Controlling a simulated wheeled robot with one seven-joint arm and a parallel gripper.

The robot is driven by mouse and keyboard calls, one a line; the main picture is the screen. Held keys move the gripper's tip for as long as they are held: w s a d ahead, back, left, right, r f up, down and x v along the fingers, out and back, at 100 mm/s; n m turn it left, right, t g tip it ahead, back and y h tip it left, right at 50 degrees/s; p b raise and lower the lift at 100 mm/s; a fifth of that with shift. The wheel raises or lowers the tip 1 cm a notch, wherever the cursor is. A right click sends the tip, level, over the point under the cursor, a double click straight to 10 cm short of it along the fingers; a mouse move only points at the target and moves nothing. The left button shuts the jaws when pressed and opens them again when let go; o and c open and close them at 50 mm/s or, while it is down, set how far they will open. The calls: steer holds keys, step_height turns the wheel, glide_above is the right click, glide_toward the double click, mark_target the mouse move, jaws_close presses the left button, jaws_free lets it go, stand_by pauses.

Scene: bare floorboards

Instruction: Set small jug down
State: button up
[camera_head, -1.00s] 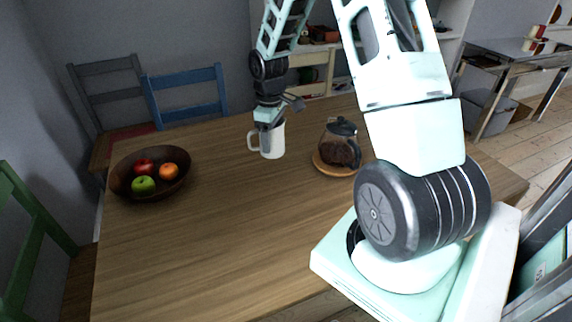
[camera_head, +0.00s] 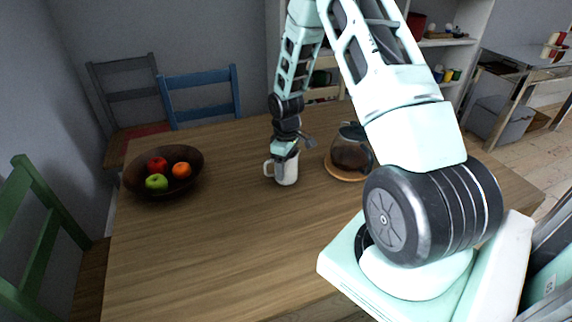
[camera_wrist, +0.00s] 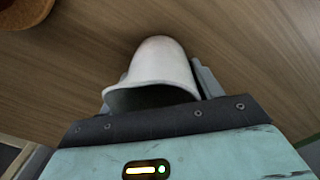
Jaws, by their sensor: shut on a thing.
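The small jug (camera_head: 288,170) is white with a handle on its left side. It stands upright at the tabletop (camera_head: 215,220), left of the glass coffee pot; I cannot tell whether its base touches the wood. My gripper (camera_head: 285,160) points down and is shut on the jug from above. In the wrist view the jug (camera_wrist: 162,70) sits between the two fingers, with its dark opening toward the palm. One finger shows at its right side; the other is mostly hidden behind the jug.
A glass coffee pot (camera_head: 351,152) stands on a round wooden trivet (camera_head: 346,174) just right of the jug. A dark bowl (camera_head: 139,187) with apples and an orange is at the left. The table's front left is clear. Chairs stand behind and left.

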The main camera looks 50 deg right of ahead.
steer(key=o, duration=1.1)
steer(key=shift+f, duration=0.15)
steer(key=shift+o, duration=0.2)
step_height(320, 180, up, 12)
steer(key=shift+r+b, duration=0.1)
steer(key=shift+b, duration=0.25)
steer(key=s+a+r+n, duration=0.1)
steer(key=s+a+r, duration=0.1)
steer(key=a, duration=0.6)
steer(key=s+a+r, duration=0.2)
steer(key=a+r, duration=0.1)
steer(key=a, duration=0.5)
steer(key=s+a+r+n, duration=0.1)
steer(key=a+r, duration=0.1)
steer(key=a, duration=0.6)
steer(key=s+a+r+n, duration=0.1)
steer(key=s+a, duration=0.5)
steer(key=s, duration=0.3)
steer(key=s+a+r, duration=0.1)
steer(key=s+a, duration=0.5)
steer(key=s, duration=0.4)
steer(key=shift+s+a+r+n+y, duration=0.2)
steer(key=shift+a+r+n+y, duration=0.1)
steer(key=shift+a+n, duration=0.1)
